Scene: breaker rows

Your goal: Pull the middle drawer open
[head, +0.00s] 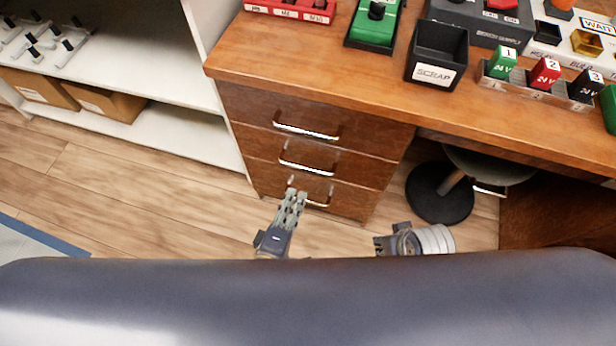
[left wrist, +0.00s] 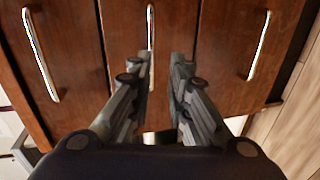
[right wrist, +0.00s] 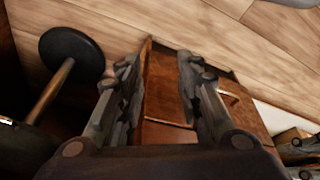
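The wooden drawer unit has three stacked drawers, all shut, each with a silver bar handle. The middle drawer (head: 333,178) has its handle (head: 305,168) in plain view. My left gripper (head: 296,193) is in front of the drawers, fingers apart. In the left wrist view, the middle handle (left wrist: 150,25) lies in line with the gap between the fingertips (left wrist: 160,58), close to the left-hand finger; contact cannot be told. The top handle (left wrist: 40,55) and bottom handle (left wrist: 259,45) lie either side. My right gripper (right wrist: 158,62) is open and empty, facing the drawer unit.
The desktop (head: 300,65) above holds a black scrap bin (head: 437,52), a green block (head: 375,22) and numbered blocks. A stool base (head: 440,193) stands under the desk, right of the drawers. A white shelf (head: 150,130) is at left. Floor before the drawers is clear.

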